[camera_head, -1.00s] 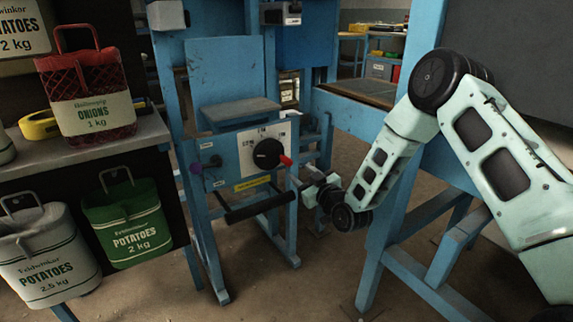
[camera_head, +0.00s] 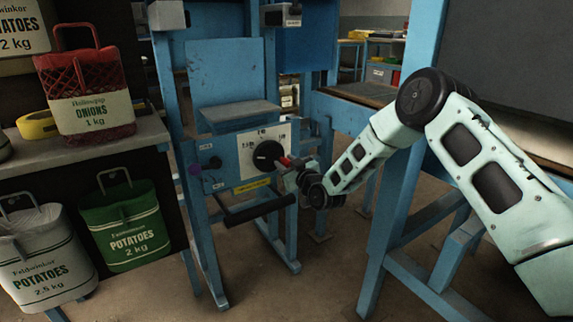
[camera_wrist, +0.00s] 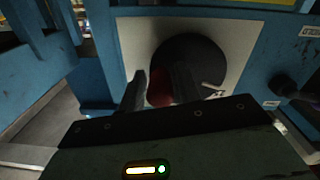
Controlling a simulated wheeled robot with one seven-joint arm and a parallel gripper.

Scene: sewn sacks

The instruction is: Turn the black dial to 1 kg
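The black dial (camera_head: 267,155) sits on a white scale plate (camera_head: 246,146) on the blue stand. The scale lettering is too small to read surely. In the wrist view, the dial (camera_wrist: 197,58) fills the upper middle, with a short white mark near its lower right edge. A red part (camera_head: 285,161) is just right of the dial; in the wrist view the red part (camera_wrist: 159,88) shows between my fingers. My gripper (camera_wrist: 160,84) is open, its two fingers apart in front of the dial's lower edge. I cannot tell whether they touch it.
A dark horizontal bar (camera_head: 259,210) sticks out below the panel. A small black knob (camera_head: 215,162) is left of the dial. A shelf with an onion sack (camera_head: 92,105) and a green potato sack (camera_head: 124,226) is at left. A blue frame (camera_head: 398,215) stands at right.

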